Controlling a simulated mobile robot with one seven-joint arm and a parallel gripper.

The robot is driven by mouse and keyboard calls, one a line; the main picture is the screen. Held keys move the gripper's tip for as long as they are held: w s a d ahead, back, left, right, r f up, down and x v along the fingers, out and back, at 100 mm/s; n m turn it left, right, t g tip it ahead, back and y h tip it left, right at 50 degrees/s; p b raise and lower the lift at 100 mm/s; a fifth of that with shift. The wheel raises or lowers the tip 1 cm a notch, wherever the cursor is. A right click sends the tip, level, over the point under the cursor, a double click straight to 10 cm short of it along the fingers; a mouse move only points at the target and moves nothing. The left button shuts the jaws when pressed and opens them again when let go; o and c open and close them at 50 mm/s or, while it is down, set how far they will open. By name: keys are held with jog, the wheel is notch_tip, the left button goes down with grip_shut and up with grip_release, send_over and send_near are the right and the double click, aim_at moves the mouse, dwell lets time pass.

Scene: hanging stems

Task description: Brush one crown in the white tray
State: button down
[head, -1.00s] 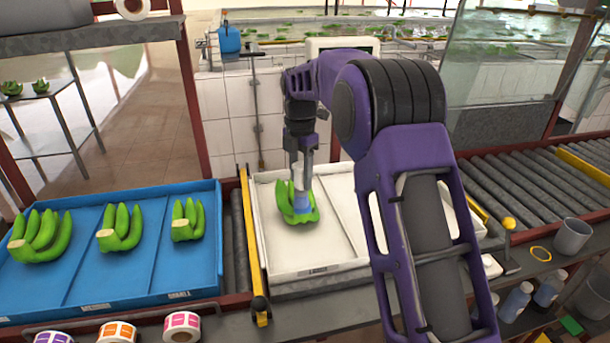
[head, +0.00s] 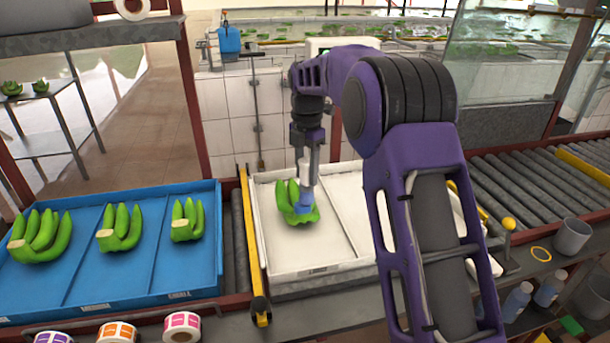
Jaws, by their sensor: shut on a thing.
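The white tray (head: 345,228) stands in the middle on the rollers, with divider strips across its floor. One green banana hand (head: 287,193) lies in its left compartment. My gripper (head: 304,203) points down over the front of this hand, shut on a blue-ended brush (head: 303,208). The blue end is at the crown and appears to touch it. The crown itself is mostly hidden behind the brush.
A blue tray (head: 80,270) at left holds three banana hands of different sizes. A yellow rail (head: 251,235) stands between the trays. My arm covers the white tray's right part.

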jog(key=shift+r, duration=3.95)
